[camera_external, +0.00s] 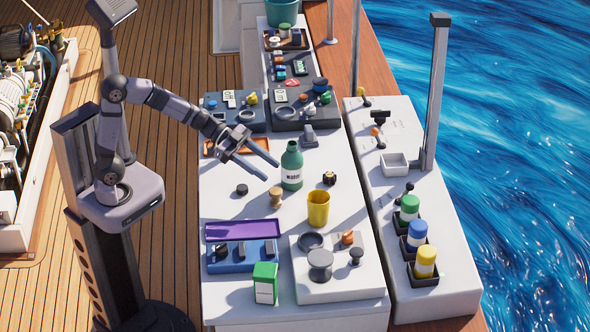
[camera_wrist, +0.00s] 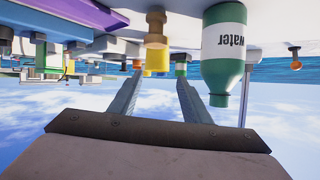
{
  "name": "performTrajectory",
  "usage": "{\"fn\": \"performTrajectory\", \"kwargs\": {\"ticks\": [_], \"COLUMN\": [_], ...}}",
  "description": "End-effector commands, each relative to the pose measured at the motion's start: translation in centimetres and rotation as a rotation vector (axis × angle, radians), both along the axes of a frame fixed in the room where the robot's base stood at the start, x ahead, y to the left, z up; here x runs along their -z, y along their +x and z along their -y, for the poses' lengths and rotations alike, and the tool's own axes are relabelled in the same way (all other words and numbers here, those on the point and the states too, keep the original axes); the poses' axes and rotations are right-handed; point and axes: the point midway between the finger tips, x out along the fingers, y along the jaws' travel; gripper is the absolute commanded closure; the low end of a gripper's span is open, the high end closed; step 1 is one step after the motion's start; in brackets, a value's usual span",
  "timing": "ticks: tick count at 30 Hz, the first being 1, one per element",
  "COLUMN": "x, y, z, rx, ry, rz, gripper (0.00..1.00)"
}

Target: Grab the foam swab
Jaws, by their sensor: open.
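No object is plainly marked as the foam swab. A small tan piece with a rounded top (camera_external: 277,197) stands upright on the white table and may be it; I cannot be sure. In the wrist view, which is upside down, the tan piece (camera_wrist: 156,28) hangs in front of the yellow cup, roughly in line with the gap between my fingers. My gripper (camera_external: 271,171) is open and empty above the table, behind the tan piece and left of the green bottle. Both fingers (camera_wrist: 160,80) show apart in the wrist view, with nothing between them.
The green water bottle (camera_external: 291,168) stands close to my fingertips. A yellow cup (camera_external: 318,209) is to the right of the tan piece, and a dark round knob (camera_external: 242,190) to its left. A purple tray (camera_external: 243,230) lies nearer the front. Bare table surrounds the tan piece.

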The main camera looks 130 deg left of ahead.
Motion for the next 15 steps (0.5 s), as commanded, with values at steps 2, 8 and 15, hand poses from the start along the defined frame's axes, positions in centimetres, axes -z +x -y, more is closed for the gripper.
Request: {"fn": "performTrajectory", "kwargs": {"ticks": [2,8,15], "x": [1.2,3.6,6.5], "y": [-1.1,-2.2,-2.2], "z": [-0.1,0.8,0.8], "rx": [0.045,0.115,0.115], "ry": [-0.04,-0.104,-0.095], "rz": [0.01,0.015,0.017], "gripper": [0.56,0.56,0.56]}}
